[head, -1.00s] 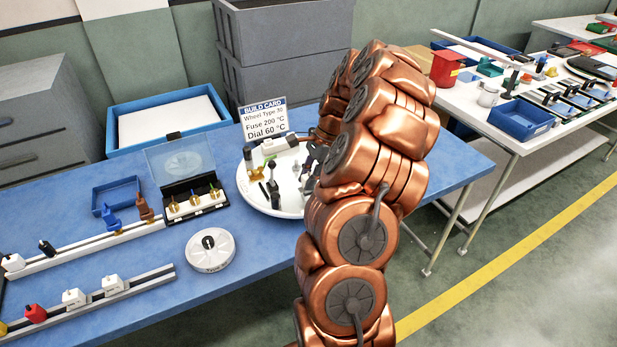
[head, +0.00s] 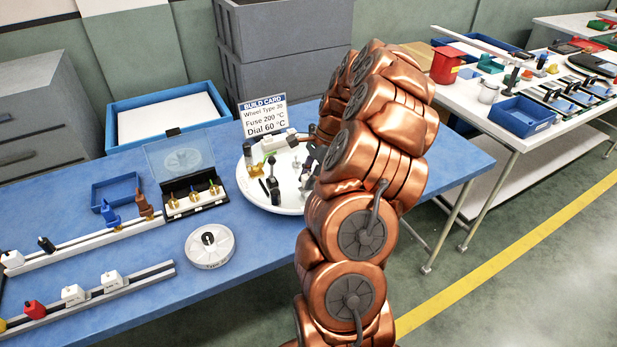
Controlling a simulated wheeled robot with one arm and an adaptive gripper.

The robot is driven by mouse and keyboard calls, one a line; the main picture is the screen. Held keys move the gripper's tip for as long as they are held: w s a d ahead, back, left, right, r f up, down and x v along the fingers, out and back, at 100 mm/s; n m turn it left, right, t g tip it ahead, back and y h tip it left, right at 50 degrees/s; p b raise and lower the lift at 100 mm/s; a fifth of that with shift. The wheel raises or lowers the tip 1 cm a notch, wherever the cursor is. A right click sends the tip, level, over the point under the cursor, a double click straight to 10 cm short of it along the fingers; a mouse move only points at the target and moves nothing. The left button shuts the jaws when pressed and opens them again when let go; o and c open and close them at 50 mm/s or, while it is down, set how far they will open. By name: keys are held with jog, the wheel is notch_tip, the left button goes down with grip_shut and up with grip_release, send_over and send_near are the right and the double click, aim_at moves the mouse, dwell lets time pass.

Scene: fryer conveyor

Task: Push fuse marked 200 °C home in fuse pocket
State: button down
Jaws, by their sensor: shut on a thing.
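A round white assembly plate (head: 248,193) stands on the blue table and carries several small fittings. My gripper (head: 309,165) is at the right side of this plate, mostly hidden behind my copper arm. Only a few dark gripper parts show, low over the fittings. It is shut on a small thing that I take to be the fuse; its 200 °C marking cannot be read. The fuse pocket is hidden or too small to make out, so I cannot tell how deep the fuse sits. A build card (head: 264,114) behind the plate reads Wheel Type 30, Fuse 200 °C, Dial 60 °C.
An open black case (head: 194,205) with several brass-coloured parts stands left of the plate. A white wheel (head: 210,248) lies in front. Two rails (head: 130,284) with small blocks are at the left. A blue tray (head: 112,160) holds white material at the back.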

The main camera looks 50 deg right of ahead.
jog(key=c, duration=0.9)
grip_release()
jog(key=shift+o, duration=0.2)
jog(key=shift+r, duration=0.1)
jog(key=shift+p+v, duration=0.5)
jog(key=shift+v, duration=2.45)
jog(key=v, duration=1.2)
jog(key=shift+s, duration=0.1)
jog(key=shift+a, duration=0.1)
